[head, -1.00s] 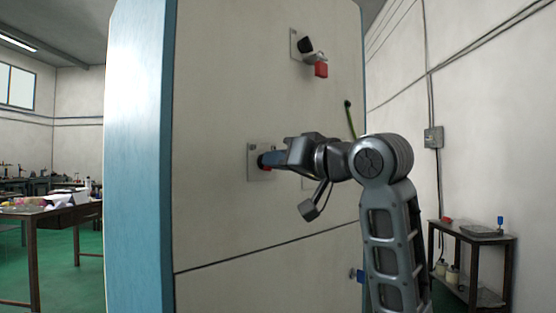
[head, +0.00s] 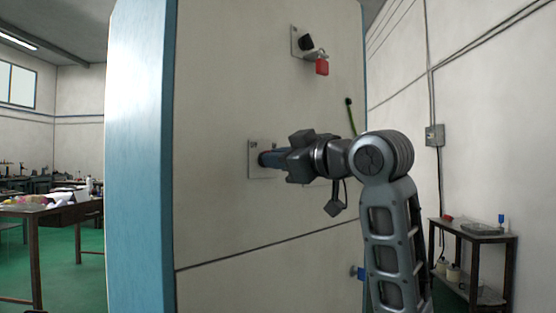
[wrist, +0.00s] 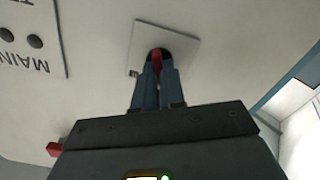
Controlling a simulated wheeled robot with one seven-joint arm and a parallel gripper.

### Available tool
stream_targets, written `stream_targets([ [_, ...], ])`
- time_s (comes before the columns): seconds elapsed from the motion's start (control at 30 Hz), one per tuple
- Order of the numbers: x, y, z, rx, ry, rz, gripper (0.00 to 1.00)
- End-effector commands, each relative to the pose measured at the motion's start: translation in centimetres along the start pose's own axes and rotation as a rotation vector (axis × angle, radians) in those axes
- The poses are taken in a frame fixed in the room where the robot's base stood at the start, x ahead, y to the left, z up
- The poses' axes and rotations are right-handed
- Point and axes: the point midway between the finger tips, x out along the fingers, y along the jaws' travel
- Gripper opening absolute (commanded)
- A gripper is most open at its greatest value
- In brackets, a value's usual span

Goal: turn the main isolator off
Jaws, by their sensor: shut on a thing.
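The isolator switch has a pale square plate (head: 256,172) on the cabinet front, left of my gripper. In the wrist view the plate (wrist: 183,45) carries a dark round base with a red handle (wrist: 157,60). My gripper (wrist: 157,78) is shut on the red handle, with one finger on each side of it. In the head view my gripper (head: 268,159) reaches the plate from the right and hides the handle. A label (wrist: 25,42) reading "MAIN" shows rotated beside the plate in the wrist view.
Above on the cabinet (head: 220,90) is another plate with a black knob (head: 305,42) and a red padlock (head: 321,67). A green-and-black lever (head: 350,115) is near the cabinet's right edge. A small side table (head: 475,233) stands at the right.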

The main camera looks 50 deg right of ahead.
Motion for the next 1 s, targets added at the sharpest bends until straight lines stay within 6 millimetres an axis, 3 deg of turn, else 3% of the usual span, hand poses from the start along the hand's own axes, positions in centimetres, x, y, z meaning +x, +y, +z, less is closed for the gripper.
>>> stream_targets([
  [0.67,0.01,-0.08,0.05,-0.067,-0.001,-0.002,0.00],
  [0.7,0.01,-0.08,0.05,-0.067,-0.001,-0.002,0.11],
  [0.93,0.00,-0.06,0.03,-0.066,-0.001,-0.001,0.33],
  [1.0,0.00,-0.05,0.02,-0.066,-0.001,-0.001,0.35],
])
